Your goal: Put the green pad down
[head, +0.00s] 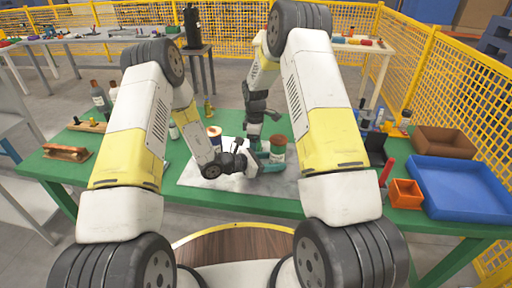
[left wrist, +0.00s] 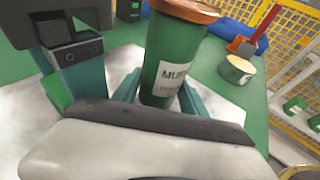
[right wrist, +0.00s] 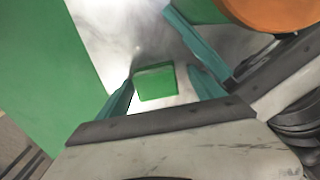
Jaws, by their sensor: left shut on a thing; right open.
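The green pad (right wrist: 155,82) shows in the right wrist view between the spread teal fingers of my right gripper (right wrist: 163,95), over the pale mat. I cannot tell whether it touches the mat. Part of the pad (left wrist: 57,92) shows beside my right gripper in the left wrist view. In the head view my right gripper (head: 253,142) points down at the mat, and the pad is hidden. My left gripper (head: 268,160) is shut on a green jar (head: 277,154) with an orange-brown lid. The jar (left wrist: 168,62) stands between its fingers with a partly readable label.
The pale mat (head: 225,184) lies on the green table (head: 160,185). The jar and left fingers are close to the right gripper. An orange bin (head: 405,194), blue tray (head: 462,190) and brown box (head: 445,140) are at the right. Bottles (head: 100,98) stand back left.

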